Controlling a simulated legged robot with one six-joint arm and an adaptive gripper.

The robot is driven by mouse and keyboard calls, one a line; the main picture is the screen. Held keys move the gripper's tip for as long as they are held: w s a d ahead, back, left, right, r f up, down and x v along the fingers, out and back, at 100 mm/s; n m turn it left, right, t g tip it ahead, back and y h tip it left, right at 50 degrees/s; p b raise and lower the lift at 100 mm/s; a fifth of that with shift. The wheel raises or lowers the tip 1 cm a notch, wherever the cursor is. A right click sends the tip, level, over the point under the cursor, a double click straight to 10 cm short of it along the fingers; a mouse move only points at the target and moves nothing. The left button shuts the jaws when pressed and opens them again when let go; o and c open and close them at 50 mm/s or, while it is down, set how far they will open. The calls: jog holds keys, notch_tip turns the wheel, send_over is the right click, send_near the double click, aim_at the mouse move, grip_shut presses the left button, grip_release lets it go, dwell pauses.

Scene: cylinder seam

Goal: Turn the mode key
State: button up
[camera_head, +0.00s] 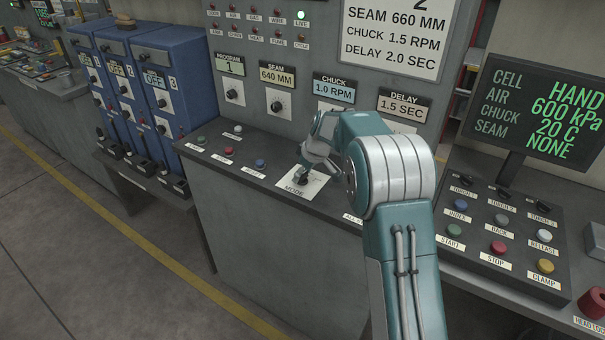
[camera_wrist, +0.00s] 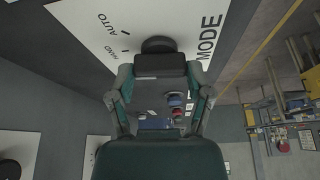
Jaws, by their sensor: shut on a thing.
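The mode key (camera_wrist: 158,45) is a dark knob on a white plate (camera_wrist: 95,22) marked MODE, with AUTO and HAND beside small tick marks in the wrist view. My gripper (camera_wrist: 160,72) is shut on the key's dark grip, one finger on each side, in the wrist view. I cannot tell which mark the key points at. The screen (camera_head: 540,108) reads CELL HAND.
Red, blue, green and white buttons (camera_head: 228,150) sit on the desk left of the plate. Dials (camera_head: 276,104) line the upright panel behind. A box of torch switches and buttons (camera_head: 497,247) stands at right. Blue cabinets (camera_head: 165,90) stand at left, with open floor before them.

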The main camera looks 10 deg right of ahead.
jog(key=m, duration=0.2)
jog(key=m+h, duration=0.1)
jog(key=m, duration=0.1)
jog(key=shift+f+t, duration=0.2)
jog(key=shift+t, duration=0.1)
jog(key=shift+a+m+h, duration=0.1)
jog(key=shift+m+h, duration=0.7)
jog(key=shift+m, duration=1.1)
jog(key=shift+s, duration=0.1)
jog(key=o, duration=1.1)
jog(key=shift+o, duration=0.2)
jog(key=shift+r, duration=0.2)
jog(key=shift+r, duration=0.3)
jog(key=v, duration=1.1)
jog(key=shift+s, duration=0.25)
jog(key=shift+a, duration=0.15)
